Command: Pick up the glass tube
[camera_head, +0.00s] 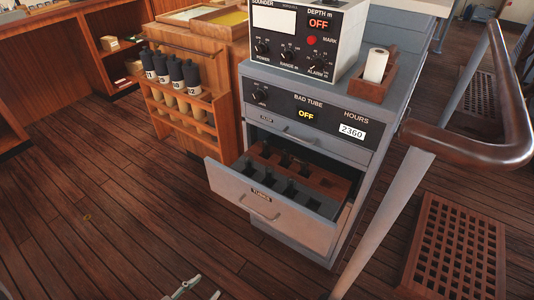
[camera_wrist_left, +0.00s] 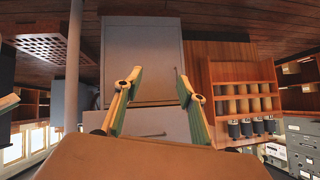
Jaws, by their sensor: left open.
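An open drawer labelled TUBES (camera_head: 240,203) sticks out of the grey cabinet and holds a dark and brown insert with several slots. I cannot make out a glass tube for certain in it. A white cylinder (camera_head: 375,66) stands in a small wooden holder on the cabinet top; I cannot tell whether it is glass. My left gripper (camera_head: 201,291) shows only its fingertips at the bottom edge, low in front of the drawer. In the left wrist view its fingers (camera_wrist_left: 159,78) are spread apart with nothing between them. My right gripper is not in view.
A sounder box (camera_head: 308,35) stands on the cabinet, above a BAD TUBE panel (camera_head: 310,115). A wooden rack (camera_head: 187,110) of dark-capped bottles is to the left. A handrail (camera_head: 480,150) and floor grating (camera_head: 455,250) are at the right. Plank floor lies clear at left.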

